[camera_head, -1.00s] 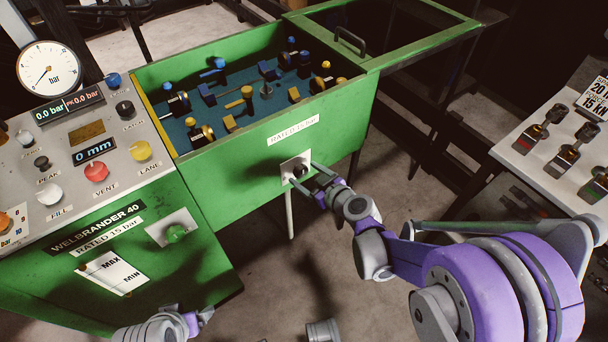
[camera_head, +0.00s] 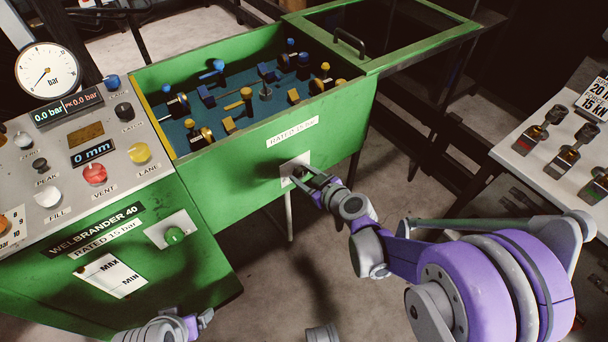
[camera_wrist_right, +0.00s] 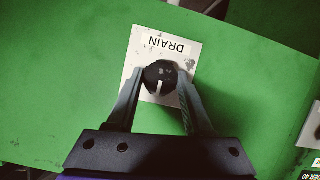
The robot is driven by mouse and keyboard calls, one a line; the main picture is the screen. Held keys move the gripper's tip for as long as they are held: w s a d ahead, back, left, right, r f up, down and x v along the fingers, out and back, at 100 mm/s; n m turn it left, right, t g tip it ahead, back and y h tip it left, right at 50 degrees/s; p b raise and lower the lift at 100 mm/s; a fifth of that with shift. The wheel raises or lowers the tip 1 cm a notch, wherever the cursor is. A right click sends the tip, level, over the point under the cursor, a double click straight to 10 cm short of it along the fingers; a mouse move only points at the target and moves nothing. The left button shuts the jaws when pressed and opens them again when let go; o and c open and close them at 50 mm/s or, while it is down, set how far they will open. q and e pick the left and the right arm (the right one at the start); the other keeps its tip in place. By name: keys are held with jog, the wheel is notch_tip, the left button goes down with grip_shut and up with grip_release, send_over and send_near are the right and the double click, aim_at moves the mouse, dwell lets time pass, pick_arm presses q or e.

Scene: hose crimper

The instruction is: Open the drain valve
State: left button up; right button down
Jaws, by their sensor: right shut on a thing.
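The drain valve is a black knob (camera_wrist_right: 160,77) with a white pointer line, on a white plate (camera_wrist_right: 188,50) labelled DRAIN in the right wrist view. In that view the pointer line runs roughly toward the gripper's base. My right gripper (camera_wrist_right: 158,88) has its fingers on either side of the knob and is shut on it. In the head view the right gripper (camera_head: 304,178) is at the plate (camera_head: 288,165) on the green tank front (camera_head: 250,185), and it hides much of the knob. My left gripper (camera_head: 203,318) is low at the bottom edge, its fingers unclear.
The control panel (camera_head: 60,170) with gauge (camera_head: 47,70), buttons and a 0.0 bar display stands at left. The open tank (camera_head: 200,150) holds several fittings. A side table (camera_head: 520,165) with fittings is at right.

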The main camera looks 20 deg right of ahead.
jog(key=shift+d+m+y, duration=0.15)
jog(key=shift+m+y, duration=0.65)
jog(key=shift+m, duration=0.3)
jog(key=m+y, duration=0.2)
jog(key=m, duration=0.1)
jog(key=shift+w+d+f+g, duration=0.1)
jog(key=shift+f+g, duration=0.05)
jog(key=shift+g, duration=0.15)
jog(key=m+y+b, duration=0.2)
jog(key=m, duration=0.2)
jog(key=shift+f, duration=0.15)
jog(key=shift+m+t+y+b, duration=0.5)
jog(key=shift+m+y+b, duration=0.5)
jog(key=shift+m, duration=1.1)
jog(key=shift+c, duration=1.4)
grip_release()
